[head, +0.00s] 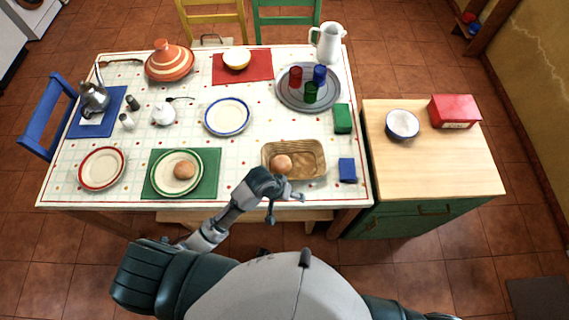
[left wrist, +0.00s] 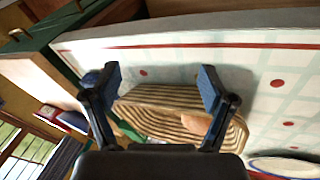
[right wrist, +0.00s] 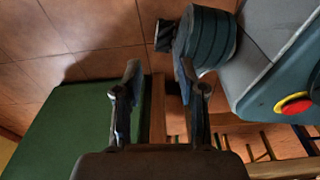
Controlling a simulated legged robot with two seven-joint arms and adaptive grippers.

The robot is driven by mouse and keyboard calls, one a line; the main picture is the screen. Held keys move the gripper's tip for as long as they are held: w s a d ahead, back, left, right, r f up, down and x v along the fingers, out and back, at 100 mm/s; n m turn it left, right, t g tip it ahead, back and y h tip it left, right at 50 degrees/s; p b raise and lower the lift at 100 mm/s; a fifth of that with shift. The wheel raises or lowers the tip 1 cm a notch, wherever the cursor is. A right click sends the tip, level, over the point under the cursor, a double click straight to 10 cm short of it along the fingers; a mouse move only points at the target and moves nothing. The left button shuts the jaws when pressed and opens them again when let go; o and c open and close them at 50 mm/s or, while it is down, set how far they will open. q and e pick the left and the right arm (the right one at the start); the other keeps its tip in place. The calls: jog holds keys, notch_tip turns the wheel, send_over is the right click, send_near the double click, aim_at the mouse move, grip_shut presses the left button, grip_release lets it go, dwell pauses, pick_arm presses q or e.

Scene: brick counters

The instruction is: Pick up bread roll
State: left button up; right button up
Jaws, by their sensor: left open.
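One bread roll (head: 281,163) lies in the left part of a wicker basket (head: 310,173) at the table's front edge. A second bread roll (head: 184,170) sits on a green-rimmed plate on a green mat. My left gripper (head: 285,194) is open and empty, just in front of the basket. In the left wrist view, the gripper (left wrist: 160,82) has its fingers apart before the basket (left wrist: 160,118); the roll (left wrist: 194,125) there is partly hidden by the right-hand finger. My right gripper (right wrist: 160,95) is open and empty, low beside a green surface; the head view does not show it.
A blue box (head: 347,170) and green box (head: 342,118) stand right of the basket. A tray (head: 308,102) holds cups. Plates, a tagine (head: 170,62) and a kettle (head: 94,97) occupy the table. A wooden-topped cabinet (head: 440,165) adjoins at right.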

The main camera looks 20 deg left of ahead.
pick_arm(q)
jog(key=w+d+r+n+g, duration=0.1)
jog(key=w+r, duration=0.2)
jog(key=w, duration=0.1)
notch_tip(320, 180, up, 11)
jog(key=n+g+y, duration=0.2)
jog(key=n+y, duration=0.2)
jog(key=n, duration=0.3)
send_over(281, 161)
notch_tip(281, 161, down, 12)
jog(key=shift+s+d+r+b, duration=0.1)
jog(key=shift+d+r+b, duration=0.1)
jog(key=shift+b, duration=0.75)
jog(key=shift+a+f, duration=0.15)
jog(key=shift+f, duration=0.4)
notch_tip(281, 161, down, 5)
jog(key=shift+r+b, duration=0.15)
jog(key=shift+b, duration=0.4)
pick_arm(e)
jog(key=w+a+r, duration=0.1)
jog(key=w+r, duration=0.3)
jog(key=w, duration=0.2)
jog(key=shift+w, duration=0.4)
jog(key=shift+a, duration=0.1)
pick_arm(q)
jog(key=c, duration=0.6)
pick_arm(e)
jog(key=shift+w, duration=0.1)
